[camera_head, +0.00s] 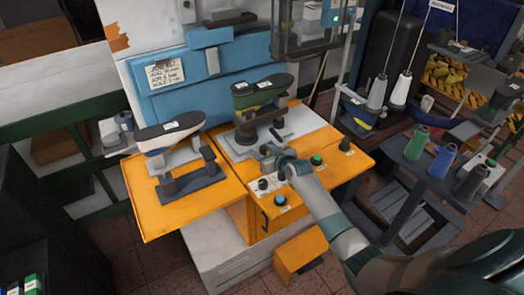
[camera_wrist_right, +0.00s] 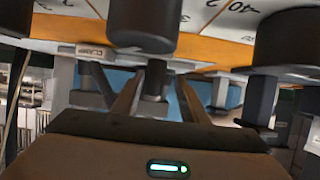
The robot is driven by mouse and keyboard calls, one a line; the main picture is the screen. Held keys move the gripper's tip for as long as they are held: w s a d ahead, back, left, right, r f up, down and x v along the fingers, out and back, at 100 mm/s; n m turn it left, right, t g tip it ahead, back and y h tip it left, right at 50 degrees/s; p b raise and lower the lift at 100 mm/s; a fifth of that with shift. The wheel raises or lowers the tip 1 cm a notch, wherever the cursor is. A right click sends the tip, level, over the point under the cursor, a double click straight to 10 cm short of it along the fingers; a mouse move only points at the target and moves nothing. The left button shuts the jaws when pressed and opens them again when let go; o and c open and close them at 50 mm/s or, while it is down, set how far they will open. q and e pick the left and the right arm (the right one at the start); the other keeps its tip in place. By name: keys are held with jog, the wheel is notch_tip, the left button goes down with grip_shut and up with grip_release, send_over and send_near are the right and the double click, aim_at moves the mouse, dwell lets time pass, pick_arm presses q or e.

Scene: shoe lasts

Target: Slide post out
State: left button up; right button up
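A dark last (camera_head: 258,88) with a green side stands on a dark post (camera_head: 246,130) at the right station of the orange bench. A second dark-topped last (camera_head: 170,130) sits at the left station above a dark base with a short upright post (camera_head: 208,156). My right gripper (camera_head: 270,152) is low over the orange bench, in front of the right post. In the right wrist view its two fingers (camera_wrist_right: 158,78) are apart, with a narrow dark upright (camera_wrist_right: 156,82) showing between them; contact cannot be told. My left gripper is out of view.
Dark, green and blue knobs (camera_head: 280,200) line the orange front panel (camera_head: 325,168) around my right arm. A large dark cylinder (camera_wrist_right: 143,25) is close in the wrist view. A blue-and-white machine body (camera_head: 180,80) stands behind. Thread spools (camera_head: 440,160) stand on a rack at right.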

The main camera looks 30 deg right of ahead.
jog(key=shift+s+d+r, duration=0.1)
jog(key=shift+s+d, duration=0.05)
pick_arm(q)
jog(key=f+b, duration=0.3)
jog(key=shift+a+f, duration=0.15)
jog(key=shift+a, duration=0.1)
pick_arm(e)
jog(key=v, duration=1.7)
jog(key=shift+s, duration=0.1)
